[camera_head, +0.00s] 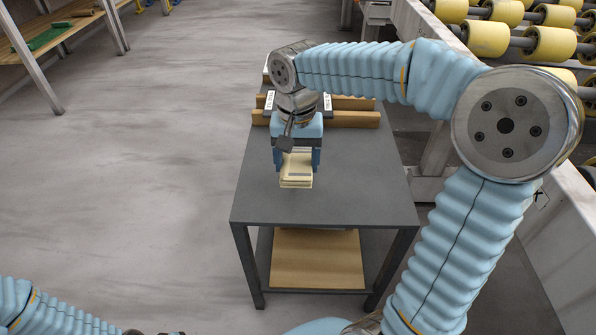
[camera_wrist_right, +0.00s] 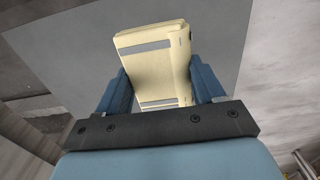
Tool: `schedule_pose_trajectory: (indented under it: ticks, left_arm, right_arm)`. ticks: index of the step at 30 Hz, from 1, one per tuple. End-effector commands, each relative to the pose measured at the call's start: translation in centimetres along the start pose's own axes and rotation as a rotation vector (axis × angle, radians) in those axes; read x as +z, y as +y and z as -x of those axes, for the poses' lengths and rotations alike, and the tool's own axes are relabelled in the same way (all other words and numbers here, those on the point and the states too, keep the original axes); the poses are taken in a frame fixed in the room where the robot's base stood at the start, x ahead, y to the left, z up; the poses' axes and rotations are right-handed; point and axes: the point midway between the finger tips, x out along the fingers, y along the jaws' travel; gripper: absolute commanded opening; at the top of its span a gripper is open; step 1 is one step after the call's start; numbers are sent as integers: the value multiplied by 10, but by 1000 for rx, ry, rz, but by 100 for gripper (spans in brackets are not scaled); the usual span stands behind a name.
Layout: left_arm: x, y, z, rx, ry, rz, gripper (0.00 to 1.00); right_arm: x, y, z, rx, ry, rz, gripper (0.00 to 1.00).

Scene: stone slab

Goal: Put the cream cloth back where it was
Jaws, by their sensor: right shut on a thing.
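The cream cloth (camera_head: 296,170) is a folded bundle with grey stripes. My right gripper (camera_head: 297,164) is shut on it, with one blue finger on each side, over the dark grey table (camera_head: 350,185). In the right wrist view the cloth (camera_wrist_right: 160,70) fills the space between the two fingers of the right gripper (camera_wrist_right: 162,90). I cannot tell whether its lower end touches the tabletop. My left arm shows only at the bottom left, and its gripper is not clearly in view.
Wooden rails (camera_head: 350,119) with white labelled blocks lie along the table's back edge, partly behind my right wrist. A lower wooden shelf (camera_head: 317,260) is under the table. A roller conveyor (camera_head: 490,38) stands at right. The tabletop's front and right are clear.

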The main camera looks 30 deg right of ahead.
Motion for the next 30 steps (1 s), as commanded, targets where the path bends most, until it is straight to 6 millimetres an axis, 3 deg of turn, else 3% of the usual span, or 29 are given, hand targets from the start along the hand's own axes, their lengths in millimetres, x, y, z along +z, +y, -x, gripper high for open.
schedule_pose_trajectory:
  ticks: [1,6,11,18,29,30]
  left_arm:
    - [0,-1,-2,0,1,0,36]
    - [0,-2,-2,-1,2,1,36]
    - [-1,-2,-3,-2,2,1,36]
    - [-1,-5,-7,-3,4,3,36]
    - [-2,-6,-9,-4,5,4,36]
    - [-2,-6,-8,-5,5,4,36]
  right_arm:
    - [-8,2,-12,3,-3,-2,40]
    - [-26,2,-32,0,-1,0,40]
    - [-32,3,-41,0,-1,0,40]
    - [-37,4,-75,1,-1,1,40]
    - [-37,4,-80,0,0,1,40]
    - [-37,4,-80,0,0,1,71]
